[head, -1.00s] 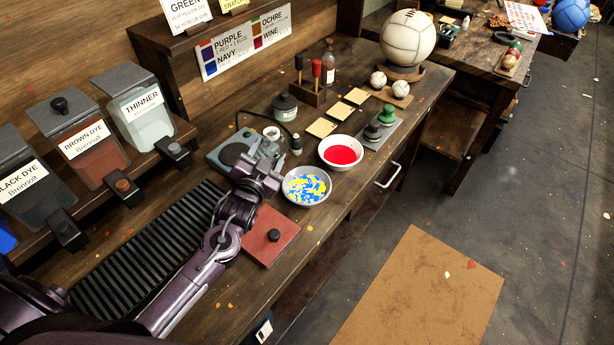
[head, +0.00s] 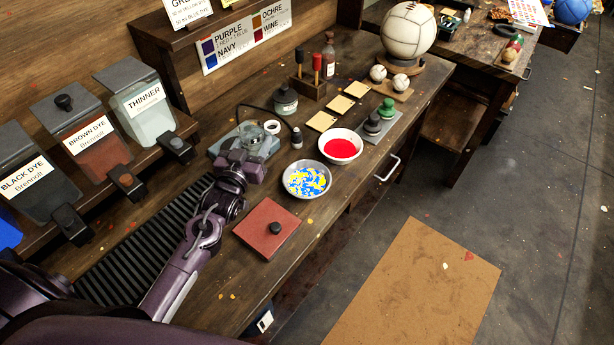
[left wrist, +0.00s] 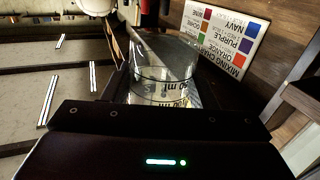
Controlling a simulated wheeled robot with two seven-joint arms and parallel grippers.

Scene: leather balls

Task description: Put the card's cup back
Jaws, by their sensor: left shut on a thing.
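My left gripper (head: 252,162) is shut on a clear cup. The cup (left wrist: 162,75) shows in the left wrist view as a see-through vessel with dark ml markings, between the fingers. In the head view the cup is hard to make out against the grey device (head: 225,146), and I cannot tell whether it touches anything below. My right gripper is not in view.
A bowl of red dye (head: 341,147) and a bowl of mottled blue and yellow (head: 306,180) stand right of the gripper. A small dark bottle (head: 297,138) and a jar (head: 286,101) stand behind.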

